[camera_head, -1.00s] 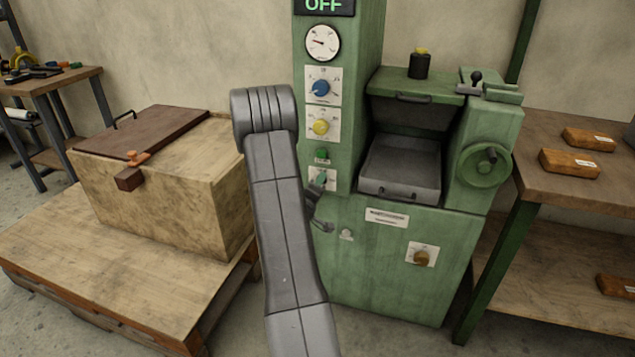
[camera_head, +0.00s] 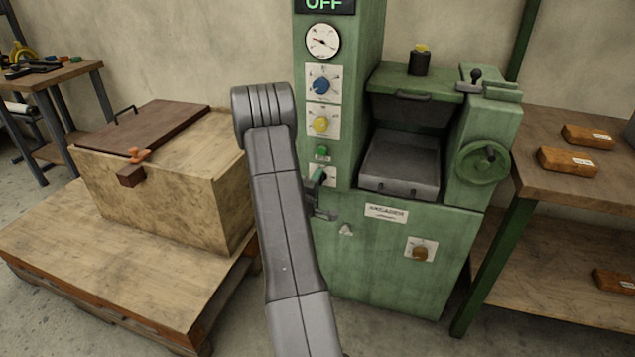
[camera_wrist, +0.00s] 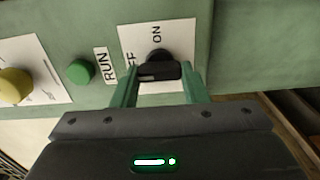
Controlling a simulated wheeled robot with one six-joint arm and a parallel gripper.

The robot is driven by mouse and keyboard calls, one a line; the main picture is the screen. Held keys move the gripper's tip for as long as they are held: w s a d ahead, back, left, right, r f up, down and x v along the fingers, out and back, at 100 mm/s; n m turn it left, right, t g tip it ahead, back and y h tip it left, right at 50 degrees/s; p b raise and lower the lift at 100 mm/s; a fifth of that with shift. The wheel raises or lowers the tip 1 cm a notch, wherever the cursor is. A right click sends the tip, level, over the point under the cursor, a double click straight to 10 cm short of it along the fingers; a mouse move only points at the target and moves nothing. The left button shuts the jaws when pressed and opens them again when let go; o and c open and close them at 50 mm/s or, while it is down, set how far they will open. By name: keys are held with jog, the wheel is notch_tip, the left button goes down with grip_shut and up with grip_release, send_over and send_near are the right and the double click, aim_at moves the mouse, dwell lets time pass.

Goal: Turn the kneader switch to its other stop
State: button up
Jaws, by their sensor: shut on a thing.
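The kneader switch (camera_wrist: 158,66) is a black knob on a white plate marked ON and, partly covered, OFF. In the wrist view my gripper (camera_wrist: 160,74) has its two green fingers on either side of the knob, shut on it. In the head view the switch plate (camera_head: 329,173) is the lowest on the green machine's (camera_head: 365,250) tall left column, and my gripper and arm partly cover it. The display (camera_head: 324,5) at the top of the column reads OFF.
A green RUN button (camera_wrist: 80,71) and a yellow knob (camera_wrist: 14,84) sit beside the switch. A handwheel (camera_head: 484,164) stands out at the machine's right. A wooden chest (camera_head: 190,190) on a pallet is left of my arm. A bench with orange-brown blocks is at the right.

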jog(key=o, duration=1)
jog(key=v, duration=1.3)
jog(key=shift+s+a+p, duration=0.15)
jog(key=shift+s+p, duration=0.2)
jog(key=shift+p, duration=0.05)
jog(key=shift+w, duration=0.15)
jog(key=b+x, duration=0.1)
jog(key=x, duration=1.2)
jog(key=shift+w, duration=0.25)
